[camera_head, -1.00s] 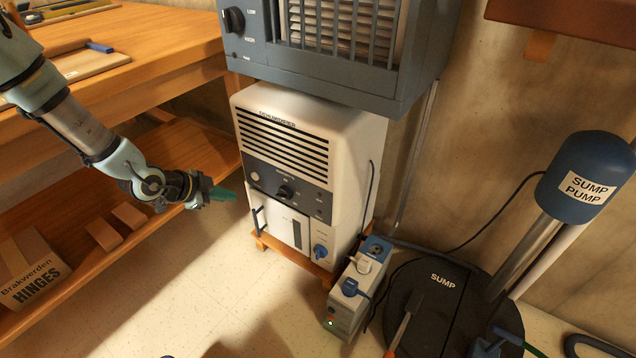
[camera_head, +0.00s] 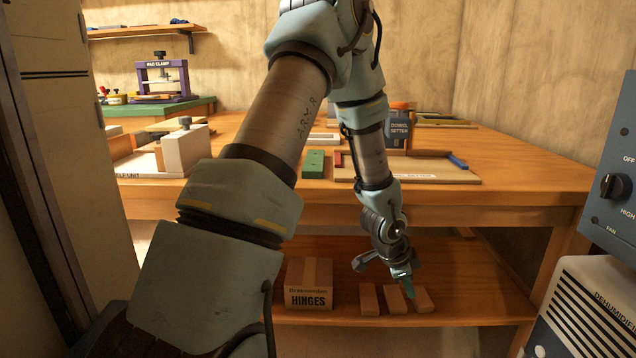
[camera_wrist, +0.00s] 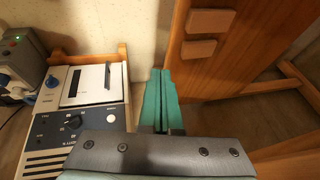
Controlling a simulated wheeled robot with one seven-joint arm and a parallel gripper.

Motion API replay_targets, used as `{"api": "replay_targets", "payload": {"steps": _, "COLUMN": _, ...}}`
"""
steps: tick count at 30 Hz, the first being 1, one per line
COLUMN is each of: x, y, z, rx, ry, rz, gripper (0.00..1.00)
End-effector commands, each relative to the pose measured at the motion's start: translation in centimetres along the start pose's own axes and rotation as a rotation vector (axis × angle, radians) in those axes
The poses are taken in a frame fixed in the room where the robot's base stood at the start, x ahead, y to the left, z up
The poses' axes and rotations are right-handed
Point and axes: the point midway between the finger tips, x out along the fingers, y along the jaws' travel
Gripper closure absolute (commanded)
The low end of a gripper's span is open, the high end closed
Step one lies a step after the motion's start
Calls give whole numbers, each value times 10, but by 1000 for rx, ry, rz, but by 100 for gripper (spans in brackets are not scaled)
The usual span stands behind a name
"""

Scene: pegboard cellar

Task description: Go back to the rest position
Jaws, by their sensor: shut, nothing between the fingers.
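My gripper (camera_head: 408,285) hangs at the end of my folded arm, in front of the workbench's lower shelf in the head view. Its teal fingers (camera_wrist: 161,100) are together and empty in the wrist view. In the head view the fingertips overlap the wooden blocks (camera_head: 396,299) on the shelf; whether they touch cannot be told. My arm crosses the middle of the head view and hides part of the bench top.
The workbench (camera_head: 480,212) carries a tray (camera_head: 440,172), a dowel jar (camera_head: 397,128) and a green block (camera_head: 314,164). A hinges box (camera_head: 309,284) sits on the lower shelf. The dehumidifier (camera_head: 585,310) stands at right; it also shows in the wrist view (camera_wrist: 75,120).

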Motion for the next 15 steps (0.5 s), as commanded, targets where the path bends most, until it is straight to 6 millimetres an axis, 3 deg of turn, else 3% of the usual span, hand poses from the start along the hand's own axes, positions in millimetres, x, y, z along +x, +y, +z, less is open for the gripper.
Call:
{"api": "replay_targets", "payload": {"steps": 1, "x": -29, "y": -14, "z": 26, "rx": -117, "ry": -60, "rz": -35, "gripper": 100}}
{"api": "replay_targets", "payload": {"steps": 3, "x": -64, "y": -23, "z": 62, "rx": -295, "ry": -140, "rz": -71, "gripper": 100}}
{"api": "replay_targets", "payload": {"steps": 6, "x": -116, "y": -24, "z": 108, "rx": -562, "ry": -234, "rz": -121, "gripper": 100}}
{"api": "replay_targets", "payload": {"steps": 10, "x": -172, "y": -7, "z": 153, "rx": -878, "ry": -314, "rz": -169, "gripper": 100}}
{"api": "replay_targets", "payload": {"steps": 15, "x": -221, "y": 22, "z": 184, "rx": -1202, "ry": -363, "rz": -204, "gripper": 100}}
